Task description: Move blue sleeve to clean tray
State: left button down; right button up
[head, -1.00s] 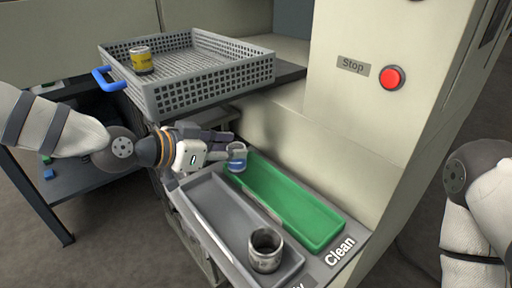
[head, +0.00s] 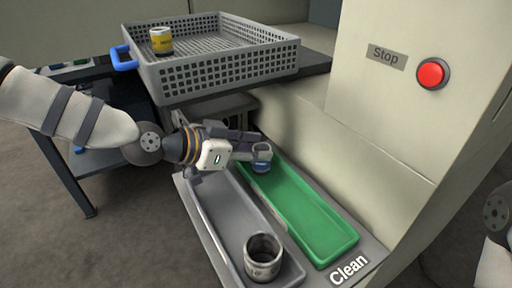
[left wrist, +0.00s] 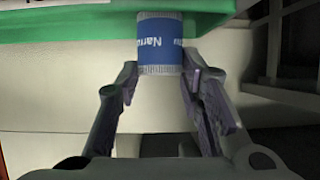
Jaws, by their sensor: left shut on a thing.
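The blue sleeve (head: 261,166) is a small metal cylinder with a blue band. My left gripper (head: 252,153) is shut on it at the far end of the green tray. In the left wrist view the blue sleeve (left wrist: 160,45) sits between the two fingers (left wrist: 160,80), its printed band facing the camera. The clean tray (head: 310,220) is green and long, beside the word "Clean". The sleeve overlaps the tray's far end in the head view; I cannot tell whether it touches the tray floor. My right gripper is not in view.
A grey tray (head: 222,208) lies left of the green one and holds a bare-looking metal sleeve (head: 263,257) at its near end. A grey basket (head: 225,72) with a yellow sleeve (head: 161,41) stands above. A red stop button (head: 432,74) is on the machine panel.

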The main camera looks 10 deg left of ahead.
pick_arm(q)
jog(key=c, duration=1.1)
grip_release()
jog(key=shift+d, duration=0.1)
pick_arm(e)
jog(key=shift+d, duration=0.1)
pick_arm(q)
jog(key=shift+r, duration=0.3)
jog(key=p+v, duration=0.2)
jog(key=v, duration=1)
jog(key=shift+p, duration=0.35)
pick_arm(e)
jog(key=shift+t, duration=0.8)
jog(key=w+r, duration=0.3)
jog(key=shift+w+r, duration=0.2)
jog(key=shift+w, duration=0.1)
pick_arm(q)
jog(key=shift+f, duration=0.2)
